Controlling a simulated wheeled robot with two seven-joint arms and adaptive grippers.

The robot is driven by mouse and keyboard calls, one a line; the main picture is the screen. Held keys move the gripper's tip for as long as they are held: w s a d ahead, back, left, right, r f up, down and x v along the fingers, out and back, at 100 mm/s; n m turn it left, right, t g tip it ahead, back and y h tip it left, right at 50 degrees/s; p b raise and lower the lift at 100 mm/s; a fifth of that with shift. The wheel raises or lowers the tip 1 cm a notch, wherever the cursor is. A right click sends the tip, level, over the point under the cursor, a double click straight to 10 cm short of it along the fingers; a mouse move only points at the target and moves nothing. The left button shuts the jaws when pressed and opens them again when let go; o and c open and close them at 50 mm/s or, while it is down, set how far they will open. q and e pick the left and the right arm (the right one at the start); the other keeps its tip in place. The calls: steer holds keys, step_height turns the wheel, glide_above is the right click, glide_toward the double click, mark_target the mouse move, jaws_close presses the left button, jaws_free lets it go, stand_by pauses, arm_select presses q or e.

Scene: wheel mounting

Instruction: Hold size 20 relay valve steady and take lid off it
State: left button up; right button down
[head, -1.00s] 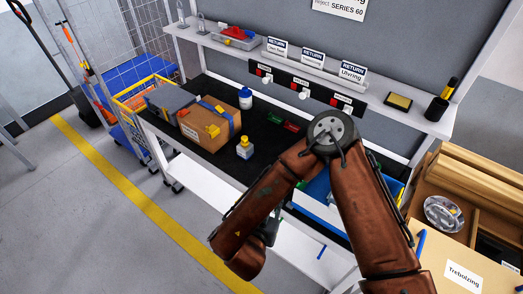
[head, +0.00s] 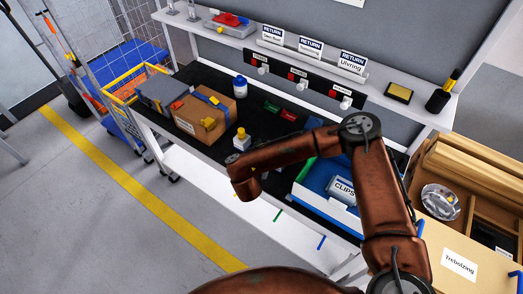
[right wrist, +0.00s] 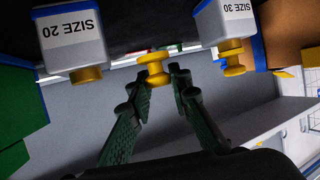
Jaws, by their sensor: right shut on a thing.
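In the right wrist view, the size 20 relay valve (right wrist: 72,36) is a grey and white block labelled SIZE 20, with a yellow lid (right wrist: 88,76) at its end. My right gripper (right wrist: 160,74) is shut on a small yellow spool-shaped piece (right wrist: 155,68), between the SIZE 20 valve and a similar valve labelled SIZE 30 (right wrist: 222,20). The fingers are apart from both valves. In the head view, a yellow-topped valve (head: 241,141) stands on the bench just beyond my right wrist, which hides most of that gripper. The left gripper is out of view.
A cardboard box (head: 190,121) stands left of the yellow-topped valve, with a white and blue bottle (head: 240,88) behind. My forearm covers part of the black bench top (head: 262,119).

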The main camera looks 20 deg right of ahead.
mark_target(262, 145)
steer(key=w+f, duration=0.2)
steer(key=shift+w+d+f+b, duration=0.1)
steer(key=shift+d+f+b, duration=0.1)
steer(key=shift+f+b, duration=0.15)
steer(key=f, duration=0.3)
steer(key=shift+w+f+b, duration=0.3)
steer(key=shift+f, duration=0.05)
steer(key=shift+r, duration=0.1)
steer(key=c, duration=2.1)
jaws_free()
